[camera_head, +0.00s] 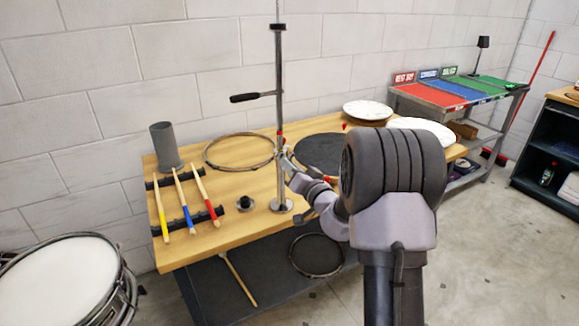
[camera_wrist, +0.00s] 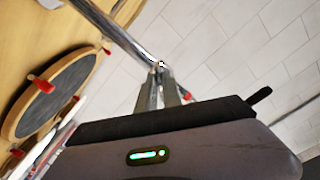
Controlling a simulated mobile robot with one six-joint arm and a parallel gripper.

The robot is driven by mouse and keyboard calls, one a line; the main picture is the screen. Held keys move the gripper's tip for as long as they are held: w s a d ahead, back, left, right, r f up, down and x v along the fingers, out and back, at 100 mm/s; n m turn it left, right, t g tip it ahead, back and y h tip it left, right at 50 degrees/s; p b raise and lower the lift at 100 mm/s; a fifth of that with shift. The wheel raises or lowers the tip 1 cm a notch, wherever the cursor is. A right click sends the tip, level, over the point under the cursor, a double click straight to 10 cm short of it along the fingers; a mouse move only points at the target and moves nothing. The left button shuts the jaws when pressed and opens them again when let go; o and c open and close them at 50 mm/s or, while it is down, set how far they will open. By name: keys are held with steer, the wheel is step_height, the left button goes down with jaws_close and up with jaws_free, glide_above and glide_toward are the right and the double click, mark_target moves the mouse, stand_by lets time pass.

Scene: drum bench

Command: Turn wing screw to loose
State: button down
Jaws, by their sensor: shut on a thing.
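An upright metal stand (camera_head: 279,100) rises from a round base on the wooden bench. My gripper (camera_head: 284,152) reaches the stand's pole from the right, partway up, where the wing screw sits. In the wrist view, the fingers of my gripper (camera_wrist: 160,72) come together at the side of the shiny pole (camera_wrist: 115,32). They are shut on the wing screw, which is mostly hidden between the fingertips, so its turn angle cannot be read. A small red part shows on the pole just above the gripper in the head view.
A dark side bar (camera_head: 252,96) sticks out left from the pole above my gripper. On the wooden bench (camera_head: 215,238) lie a hoop (camera_head: 238,134), a black round pad (camera_head: 320,150), a grey cup (camera_head: 165,146) and three drumsticks on a rack. A drum (camera_head: 68,275) stands at lower left.

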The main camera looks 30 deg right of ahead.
steer(key=shift+n, duration=0.4)
steer(key=c, duration=1.5)
jaws_free()
steer(key=s+p, duration=0.1)
steer(key=s, duration=1.6)
steer(key=shift+s+d, duration=0.2)
steer(key=shift+d, duration=0.1)
